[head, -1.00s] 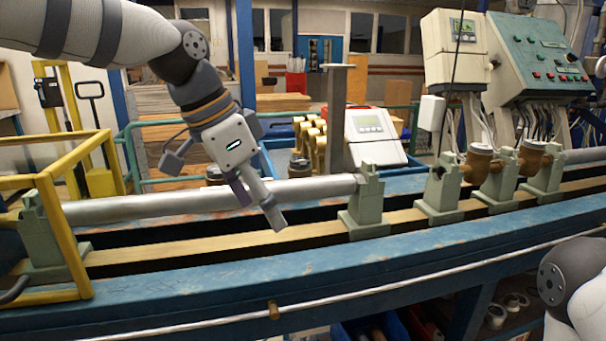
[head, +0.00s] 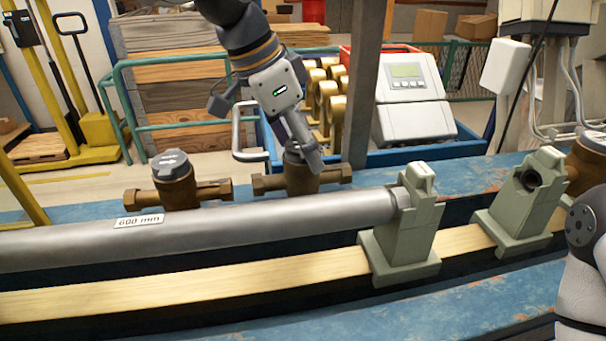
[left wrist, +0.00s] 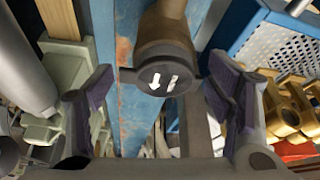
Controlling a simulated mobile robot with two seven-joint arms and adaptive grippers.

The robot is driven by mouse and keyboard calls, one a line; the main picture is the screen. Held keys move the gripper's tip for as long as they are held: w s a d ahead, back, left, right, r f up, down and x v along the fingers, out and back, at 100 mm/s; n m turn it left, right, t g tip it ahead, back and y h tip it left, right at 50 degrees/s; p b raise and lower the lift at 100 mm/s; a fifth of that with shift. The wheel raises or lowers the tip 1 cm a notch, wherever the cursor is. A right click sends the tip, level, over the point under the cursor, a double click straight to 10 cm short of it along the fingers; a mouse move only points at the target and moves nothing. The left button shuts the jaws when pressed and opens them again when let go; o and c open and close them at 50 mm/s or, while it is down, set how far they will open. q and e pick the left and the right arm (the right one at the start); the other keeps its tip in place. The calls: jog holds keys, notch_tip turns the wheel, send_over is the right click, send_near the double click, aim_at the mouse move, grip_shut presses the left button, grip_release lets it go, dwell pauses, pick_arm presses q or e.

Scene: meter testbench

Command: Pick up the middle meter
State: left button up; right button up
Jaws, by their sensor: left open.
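Two bronze meters with grey round tops stand on the blue bench behind the long grey pipe. One meter (head: 174,184) is at the left. The other meter (head: 298,181) is to its right, partly hidden by my left gripper (head: 305,150), which points down at its top. In the left wrist view my left gripper (left wrist: 160,105) is open, with one dark finger on each side of a brown meter body (left wrist: 165,42) and its dark round face with white marks. I cannot tell whether the fingers touch it. My right gripper is out of view.
The grey pipe (head: 230,225) marked 600 mm runs in front of the meters to a green clamp (head: 400,240). A second green clamp (head: 520,200) stands to the right. Behind are a blue crate (head: 440,145) with brass parts and a white display box (head: 410,100).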

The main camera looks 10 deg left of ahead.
pick_arm(q)
jog(key=x, duration=0.5)
jog(key=shift+w+a+f, duration=0.1)
jog(key=shift+w, duration=0.05)
grip_shut()
